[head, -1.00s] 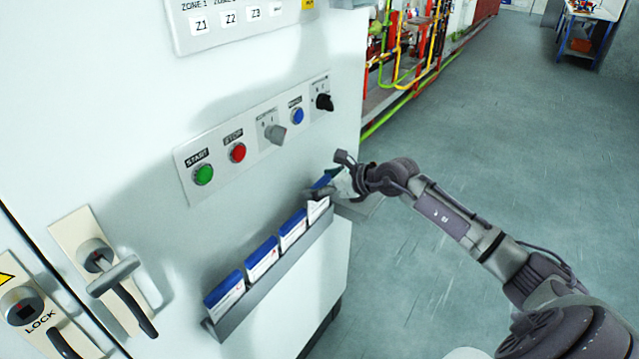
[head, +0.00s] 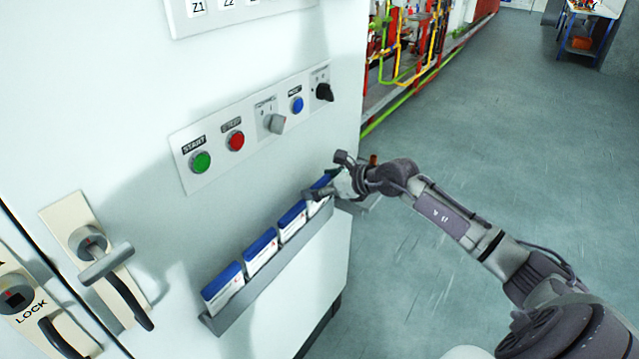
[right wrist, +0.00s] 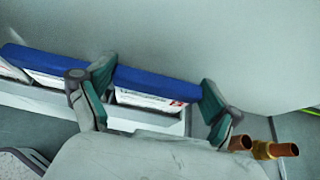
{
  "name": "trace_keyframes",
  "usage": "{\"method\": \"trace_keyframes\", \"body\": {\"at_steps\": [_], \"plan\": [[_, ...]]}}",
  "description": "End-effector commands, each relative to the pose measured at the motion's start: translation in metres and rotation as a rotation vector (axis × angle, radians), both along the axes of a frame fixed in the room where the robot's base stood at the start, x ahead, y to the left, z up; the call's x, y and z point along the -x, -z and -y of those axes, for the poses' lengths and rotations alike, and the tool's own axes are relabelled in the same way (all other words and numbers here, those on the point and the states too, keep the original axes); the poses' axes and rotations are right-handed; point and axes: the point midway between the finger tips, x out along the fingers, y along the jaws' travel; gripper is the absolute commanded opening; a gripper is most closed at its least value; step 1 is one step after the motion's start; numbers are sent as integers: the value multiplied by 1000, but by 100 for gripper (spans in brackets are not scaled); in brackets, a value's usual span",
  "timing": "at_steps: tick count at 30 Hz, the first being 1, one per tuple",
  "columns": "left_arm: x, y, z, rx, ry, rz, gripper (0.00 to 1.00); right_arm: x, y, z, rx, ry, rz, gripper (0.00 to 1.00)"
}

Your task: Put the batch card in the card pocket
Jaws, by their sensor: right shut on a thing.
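The card pocket (head: 262,282) is a long grey rail on the front of the white cabinet. Several white cards with blue tops stand in a row in it, such as the leftmost one (head: 222,290). My right gripper (head: 327,190) is at the pocket's right end, shut on the batch card (right wrist: 150,98), which has a blue top and a white label with a red mark. In the right wrist view its two fingers (right wrist: 155,100) are at the card's two ends. The card's lower edge is hidden behind the pocket's front (right wrist: 150,125). My left gripper is out of view.
A button panel (head: 182,172) with a green, a red and a blue button and two knobs is above the pocket. A lever handle (head: 108,262) and a lock are at the left. Copper-coloured pipe ends (right wrist: 265,149) lie close to my right gripper.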

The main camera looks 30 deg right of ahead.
Motion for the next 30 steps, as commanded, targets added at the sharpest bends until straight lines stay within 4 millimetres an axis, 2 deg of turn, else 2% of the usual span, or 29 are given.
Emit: {"method": "trace_keyframes", "body": {"at_steps": [9,10,11,23,26,30], "plan": [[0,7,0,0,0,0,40,0,9,0,0,0,0,56],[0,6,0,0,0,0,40,0,8,0,0,0,0,94],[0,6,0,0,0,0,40,0,8,0,0,0,0,99],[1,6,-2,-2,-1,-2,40,2,7,1,0,0,-1,100],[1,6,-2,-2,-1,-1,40,10,4,5,3,1,-2,100],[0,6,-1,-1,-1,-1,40,32,-7,14,6,0,-5,100]]}}
